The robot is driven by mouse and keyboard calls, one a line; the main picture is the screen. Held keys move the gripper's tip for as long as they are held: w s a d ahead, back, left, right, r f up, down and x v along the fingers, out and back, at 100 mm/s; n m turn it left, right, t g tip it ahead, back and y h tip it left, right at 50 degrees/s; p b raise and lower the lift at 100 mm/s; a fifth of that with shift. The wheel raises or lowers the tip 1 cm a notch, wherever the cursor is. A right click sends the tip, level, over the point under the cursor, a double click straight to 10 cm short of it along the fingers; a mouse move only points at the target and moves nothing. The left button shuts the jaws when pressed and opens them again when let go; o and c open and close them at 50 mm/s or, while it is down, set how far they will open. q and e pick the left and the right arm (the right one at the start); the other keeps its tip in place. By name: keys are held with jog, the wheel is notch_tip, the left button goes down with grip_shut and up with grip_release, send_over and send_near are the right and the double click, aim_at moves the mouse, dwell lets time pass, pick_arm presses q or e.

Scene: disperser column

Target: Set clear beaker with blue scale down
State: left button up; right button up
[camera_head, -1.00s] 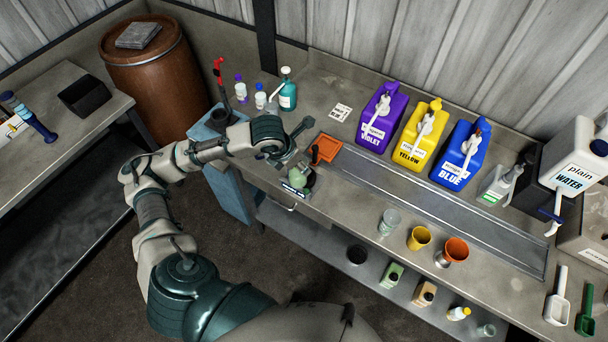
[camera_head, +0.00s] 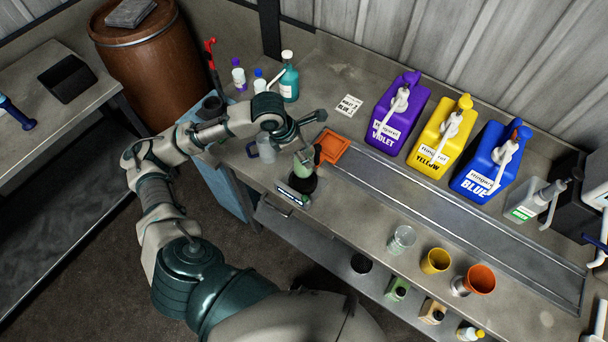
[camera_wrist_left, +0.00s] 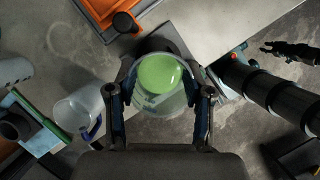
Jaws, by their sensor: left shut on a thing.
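A clear beaker with green liquid (camera_head: 303,166) is held upright in my left gripper (camera_head: 308,150). In the left wrist view the beaker (camera_wrist_left: 162,100) shows blue marks on its wall and sits between the two fingers (camera_wrist_left: 160,112), which close on it from both sides. Below it is a small device with a black round plate (camera_head: 302,184) and a front display (camera_head: 292,197). I cannot tell whether the beaker's base touches the plate.
A clear jug (camera_head: 266,149) stands left of the beaker, and an orange tray (camera_head: 333,148) lies just to the right. Violet (camera_head: 397,113), yellow (camera_head: 441,138) and blue (camera_head: 490,163) canisters line the back. A clear cup (camera_head: 402,240) stands near the front edge.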

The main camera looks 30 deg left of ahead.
aim_at(301, 168)
pick_arm(q)
jog(key=f, duration=0.4)
jog(key=shift+s+d, duration=0.1)
jog(key=shift+s, duration=0.1)
jog(key=shift+s+f, duration=0.1)
jog(key=shift+f, duration=0.2)
jog(key=f, duration=0.1)
jog(key=a+f, duration=0.1)
jog(key=f, duration=0.1)
jog(key=shift+f, duration=0.3)
jog(key=shift+d, duration=0.1)
jog(key=o, duration=1.1)
jog(key=shift+d+r, duration=0.1)
jog(key=shift+d, duration=0.05)
pick_arm(e)
jog(key=shift+w+f, duration=0.2)
jog(key=shift+f, duration=0.1)
pick_arm(q)
jog(key=shift+r, duration=0.25)
jog(key=v, duration=1.1)
jog(key=shift+s+r, duration=0.1)
jog(key=shift+r, duration=0.1)
pick_arm(e)
jog(key=shift+r, duration=0.35)
